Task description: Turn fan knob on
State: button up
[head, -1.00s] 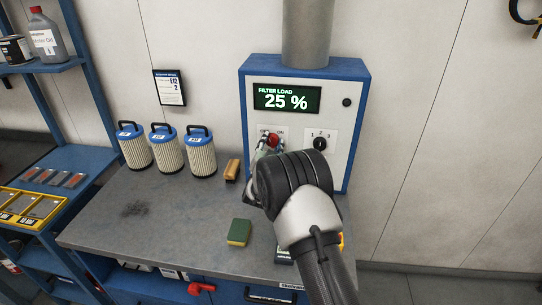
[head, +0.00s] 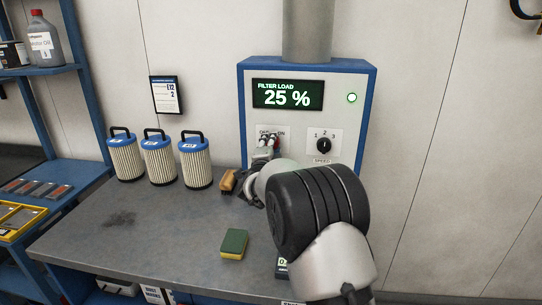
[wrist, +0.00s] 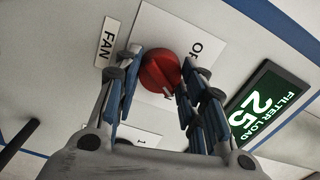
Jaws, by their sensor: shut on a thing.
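The red fan knob (wrist: 160,70) sits on a white plate beside the FAN label (wrist: 106,42) in the wrist view. My gripper (wrist: 161,62) has its blue-padded fingers on both sides of the knob and is shut on it. A finger partly covers the OFF mark; the knob's exact pointing is hard to tell. In the head view my gripper (head: 267,141) is at the OFF/ON plate on the panel (head: 245,128), where it hides most of the knob. The round lamp (head: 352,98) on the panel glows green.
A black speed knob (head: 323,145) is right of the fan plate. The display (head: 288,96) reads filter load 25 %. Filters (head: 160,165), a brush (head: 228,181) and a sponge (head: 233,244) stand or lie on the bench (head: 160,235).

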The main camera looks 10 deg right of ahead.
jog(key=shift+m+b, duration=0.3)
jog(key=shift+m, duration=0.8)
jog(key=o, duration=1.1)
jog(key=v, duration=1.2)
jog(key=shift+r, duration=0.1)
